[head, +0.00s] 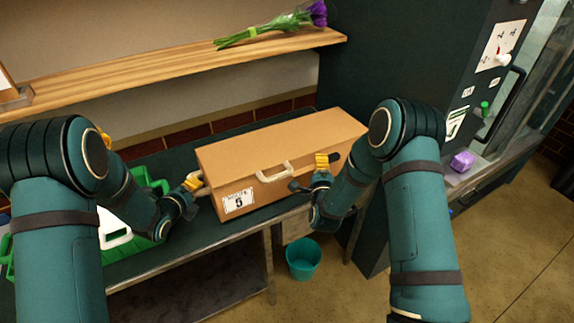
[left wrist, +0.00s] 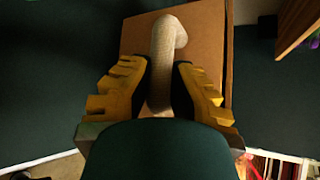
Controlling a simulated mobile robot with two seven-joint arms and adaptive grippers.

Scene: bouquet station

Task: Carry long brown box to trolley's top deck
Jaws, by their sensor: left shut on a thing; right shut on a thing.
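The long brown box (head: 285,150) lies on the dark workbench, with a white label numbered 5 and a pale handle on its front face. My left gripper (head: 195,183) is at the box's left end, shut on a pale handle (left wrist: 163,50) there; the brown end face (left wrist: 208,45) shows behind it in the left wrist view. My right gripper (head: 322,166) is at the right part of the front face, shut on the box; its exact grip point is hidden. I cannot make out a trolley.
A green crate (head: 150,183) stands on the workbench (head: 225,232) left of the box. A wooden shelf (head: 170,78) with a purple flower bunch (head: 275,24) runs above. A teal bin (head: 303,259) stands on the floor. A dark cabinet (head: 400,60) rises at right, with open floor before it.

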